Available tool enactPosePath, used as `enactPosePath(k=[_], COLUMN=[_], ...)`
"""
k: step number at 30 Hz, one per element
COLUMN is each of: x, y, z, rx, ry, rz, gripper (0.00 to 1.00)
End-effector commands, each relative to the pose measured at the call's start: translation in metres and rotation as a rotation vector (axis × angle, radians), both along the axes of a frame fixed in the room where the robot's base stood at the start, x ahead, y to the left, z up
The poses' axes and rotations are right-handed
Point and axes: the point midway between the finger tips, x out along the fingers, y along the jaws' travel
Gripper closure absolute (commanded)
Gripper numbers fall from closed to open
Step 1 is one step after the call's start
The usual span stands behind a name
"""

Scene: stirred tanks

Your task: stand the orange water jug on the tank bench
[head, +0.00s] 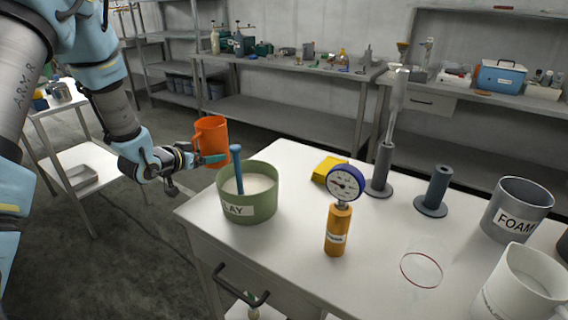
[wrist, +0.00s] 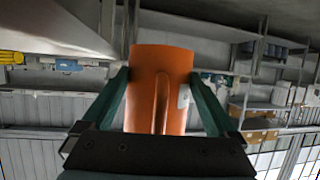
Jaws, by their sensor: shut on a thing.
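The orange water jug (head: 212,139) is upright in my gripper (head: 214,160), beyond the left corner of the white tank bench (head: 290,245). In the wrist view the jug (wrist: 161,85) fills the middle, between the two green fingers of my gripper (wrist: 161,95), with its handle towards the camera. My gripper is shut on the jug. In the head view the jug's lower right part is near the green tub's rim, and I cannot tell the exact gap.
On the bench stand a green tub (head: 248,212) marked LAY with a blue stirrer (head: 237,168), a gauge on an orange post (head: 338,230), a yellow block (head: 328,168), grey stands, a FOAM pot (head: 517,205) and a white jug (head: 522,290). Bare bench surrounds a red ring (head: 421,285).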

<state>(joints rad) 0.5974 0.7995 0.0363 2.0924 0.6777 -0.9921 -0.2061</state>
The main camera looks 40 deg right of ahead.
Motion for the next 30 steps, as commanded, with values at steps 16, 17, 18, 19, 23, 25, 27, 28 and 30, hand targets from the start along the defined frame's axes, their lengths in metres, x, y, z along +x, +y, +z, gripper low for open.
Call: enactPosePath(k=[16, 17, 18, 19, 23, 25, 27, 28, 30], x=[-0.131, -0.133, -0.134, -0.135, -0.135, -0.135, -0.135, -0.135, -0.135], y=[-0.158, -0.160, -0.161, -0.161, -0.159, -0.157, -0.156, -0.156, -0.155], z=[0.113, 0.114, 0.115, 0.114, 0.111, 0.111, 0.112, 0.113, 0.111], rx=[-0.005, -0.005, -0.004, -0.002, -0.001, 0.001, 0.002, 0.003, 0.003], ry=[-0.003, -0.001, -0.001, 0.001, 0.005, 0.004, 0.001, 0.000, -0.002], rz=[-0.531, -0.538, -0.543, -0.545, -0.547, -0.546, -0.545, -0.546, -0.547], gripper=[1.00, 1.00, 1.00, 1.00, 1.00, 1.00, 1.00, 1.00, 1.00])
